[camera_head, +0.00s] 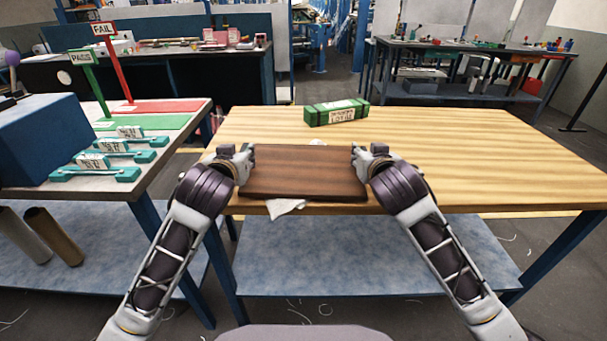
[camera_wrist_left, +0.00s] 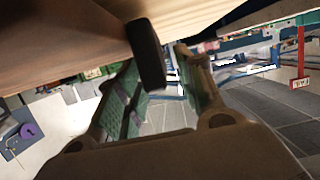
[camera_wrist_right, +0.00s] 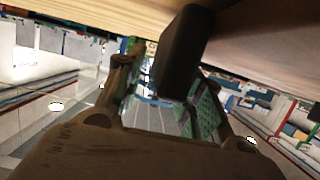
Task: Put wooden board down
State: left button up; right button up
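The dark brown wooden board (camera_head: 305,172) lies flat over the front part of the light wooden table (camera_head: 490,160). It appears to rest on the tabletop. My left gripper (camera_head: 247,155) is at its left end and my right gripper (camera_head: 357,155) is at its right end. In the left wrist view a dark handle-like piece (camera_wrist_left: 147,55) stands between my spread fingers (camera_wrist_left: 158,85), with a gap showing beside it. In the right wrist view a similar dark piece (camera_wrist_right: 180,52) sits between spread fingers (camera_wrist_right: 165,95). Both grippers look open around these pieces.
A green box (camera_head: 336,112) stands behind the board. A white scrap (camera_head: 286,207) hangs at the table's front edge. On the left table, a blue box (camera_head: 45,140) and several teal-and-white parts (camera_head: 95,174) stand near PASS and FAIL signs. The table's right side is clear.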

pick_arm(q)
jog(key=shift+v, duration=3.15)
pick_arm(e)
jog(key=shift+v, duration=3.75)
pick_arm(q)
jog(key=shift+s, duration=0.15)
pick_arm(e)
jog(key=shift+s, duration=0.15)
